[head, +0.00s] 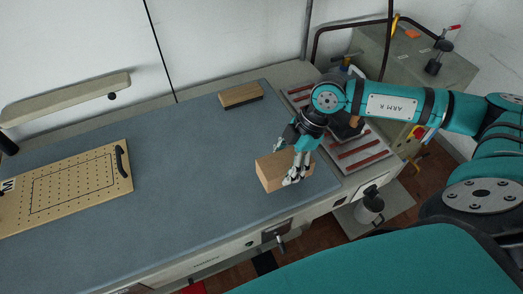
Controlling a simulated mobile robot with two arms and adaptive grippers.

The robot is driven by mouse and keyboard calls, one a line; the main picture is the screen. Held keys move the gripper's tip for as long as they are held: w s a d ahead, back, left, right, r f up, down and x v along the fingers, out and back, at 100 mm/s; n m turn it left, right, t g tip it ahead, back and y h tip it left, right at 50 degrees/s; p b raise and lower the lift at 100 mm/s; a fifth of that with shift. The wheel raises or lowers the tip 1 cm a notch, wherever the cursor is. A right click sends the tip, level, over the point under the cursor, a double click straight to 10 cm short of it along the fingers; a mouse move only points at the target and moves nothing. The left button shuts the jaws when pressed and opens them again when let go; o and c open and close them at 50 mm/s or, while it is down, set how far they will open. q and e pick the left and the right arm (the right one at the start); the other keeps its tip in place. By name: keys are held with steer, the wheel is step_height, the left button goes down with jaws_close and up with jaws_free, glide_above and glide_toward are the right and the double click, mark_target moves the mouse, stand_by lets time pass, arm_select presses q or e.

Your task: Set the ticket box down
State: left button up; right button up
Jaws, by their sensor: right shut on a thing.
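The ticket box, a light wooden block (273,171), is at the right part of the blue-grey work mat (190,180). My right gripper (292,176) is shut on it at its right end, with its fingers reaching down over the box from above. The box looks at or just above the mat; I cannot tell whether its underside touches. The fingers and wrist hide part of its right side. My left gripper is not in view.
A second wooden block with a dark lower edge (241,96) lies at the mat's back edge. A perforated board with a black handle (75,185) lies at left, below a beige arm (65,100). A red-striped metal plate (360,154) is at right. The mat's middle is clear.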

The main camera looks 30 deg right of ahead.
steer(key=w, duration=0.1)
steer(key=w+a+p, duration=0.1)
steer(key=w, duration=0.1)
steer(key=w+a, duration=0.1)
steer(key=w, duration=0.1)
steer(key=shift+w+f, duration=0.1)
steer(key=shift+w, duration=0.05)
steer(key=shift+w+a, duration=0.1)
steer(key=shift+w, duration=0.15)
steer(key=shift+w+a+f+p, duration=0.1)
steer(key=shift+w+p, duration=0.2)
steer(key=f+p, duration=0.1)
steer(key=f, duration=0.2)
steer(key=shift+w, duration=0.2)
steer(key=shift+f, duration=0.35)
steer(key=o, duration=1.3)
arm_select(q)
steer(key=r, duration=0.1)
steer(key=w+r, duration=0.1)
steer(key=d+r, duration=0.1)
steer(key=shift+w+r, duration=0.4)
arm_select(e)
steer(key=shift+o, duration=0.2)
arm_select(q)
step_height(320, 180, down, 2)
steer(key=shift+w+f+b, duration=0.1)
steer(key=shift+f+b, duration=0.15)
steer(key=shift+b, duration=0.8)
arm_select(e)
steer(key=v, duration=1.2)
